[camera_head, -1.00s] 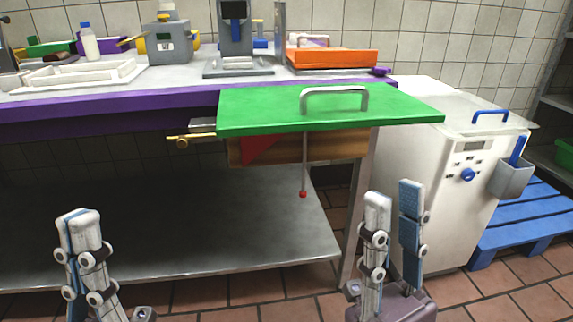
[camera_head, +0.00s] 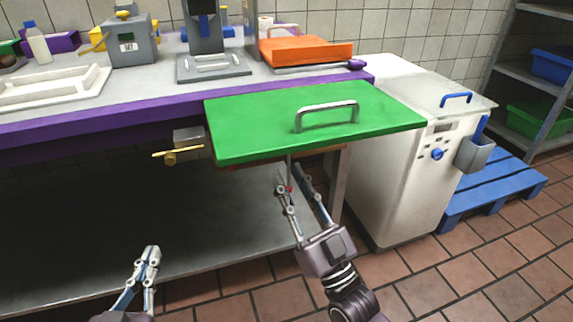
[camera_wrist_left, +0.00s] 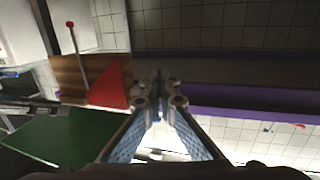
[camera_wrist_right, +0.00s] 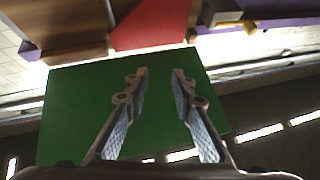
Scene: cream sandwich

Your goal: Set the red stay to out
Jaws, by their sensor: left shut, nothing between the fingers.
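The green leaf (camera_head: 300,125) with its metal handle (camera_head: 327,116) stands out level from the bench's right end. The red stay is a flat triangle under the leaf, hidden in the head view. It shows beside a wooden panel (camera_wrist_left: 82,75) in the left wrist view (camera_wrist_left: 112,88) and at the top of the right wrist view (camera_wrist_right: 152,25). My right gripper (camera_head: 290,172) is open below the leaf's front edge, its fingers near the red ball (camera_head: 289,188) of a hanging rod; contact is unclear. My left gripper (camera_head: 150,252) is shut and empty, low at front left.
A brass latch (camera_head: 175,154) sits under the bench, left of the leaf. A lower metal shelf (camera_head: 200,245) lies beneath. A white machine (camera_head: 390,170) and a blue pallet (camera_head: 500,190) are on the right. An orange board (camera_head: 305,50) lies on the bench.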

